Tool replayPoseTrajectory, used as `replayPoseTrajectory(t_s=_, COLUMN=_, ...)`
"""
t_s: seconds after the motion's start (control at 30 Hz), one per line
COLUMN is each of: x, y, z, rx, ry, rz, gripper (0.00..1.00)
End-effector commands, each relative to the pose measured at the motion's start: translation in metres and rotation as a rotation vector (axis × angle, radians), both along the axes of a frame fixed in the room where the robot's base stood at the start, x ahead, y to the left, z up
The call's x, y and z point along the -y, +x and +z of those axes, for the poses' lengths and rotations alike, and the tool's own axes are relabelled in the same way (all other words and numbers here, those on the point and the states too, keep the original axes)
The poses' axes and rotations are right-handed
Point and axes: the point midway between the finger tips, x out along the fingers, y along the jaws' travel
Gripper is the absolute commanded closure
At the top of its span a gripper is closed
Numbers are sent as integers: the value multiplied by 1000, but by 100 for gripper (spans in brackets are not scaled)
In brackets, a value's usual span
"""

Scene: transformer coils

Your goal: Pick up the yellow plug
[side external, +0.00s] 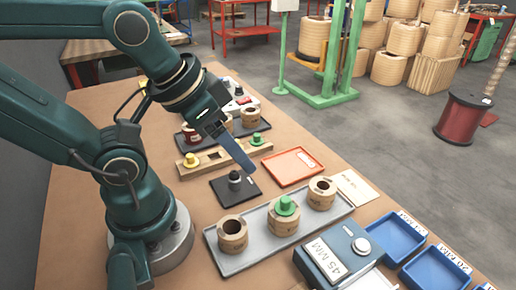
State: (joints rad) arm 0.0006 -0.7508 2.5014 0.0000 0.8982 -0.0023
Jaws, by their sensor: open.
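A yellow plug (191,160) stands upright at the left end of a wooden rack (222,158). My gripper (251,172) hangs to the right of the yellow plug, pointing down to the right. It is above the table between a black pad (219,191) and an orange tray (291,167). Its jaws are open, with nothing seen between them. From this side the fingers overlap, so the gap hardly shows. A smaller yellow thing (143,83) shows farther back, partly behind my arm.
A green plug (256,138) stands at the rack's right end. Another green plug (286,206) sits on a coil in the grey tray (256,261). A dark grey knobbed piece (235,181) stands on the black pad. A blue-grey box (331,252) and blue bins (391,238) are front right.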

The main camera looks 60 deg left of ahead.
Motion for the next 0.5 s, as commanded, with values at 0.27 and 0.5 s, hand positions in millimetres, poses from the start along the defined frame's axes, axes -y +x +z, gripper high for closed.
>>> replayPoseTrajectory(t_s=0.27, x=0, y=5, z=10, rx=18, ry=37, rz=-67, gripper=41)
replayPoseTrajectory(t_s=0.5, x=-26, y=46, z=26, rx=-61, ry=102, rz=-84, gripper=41)
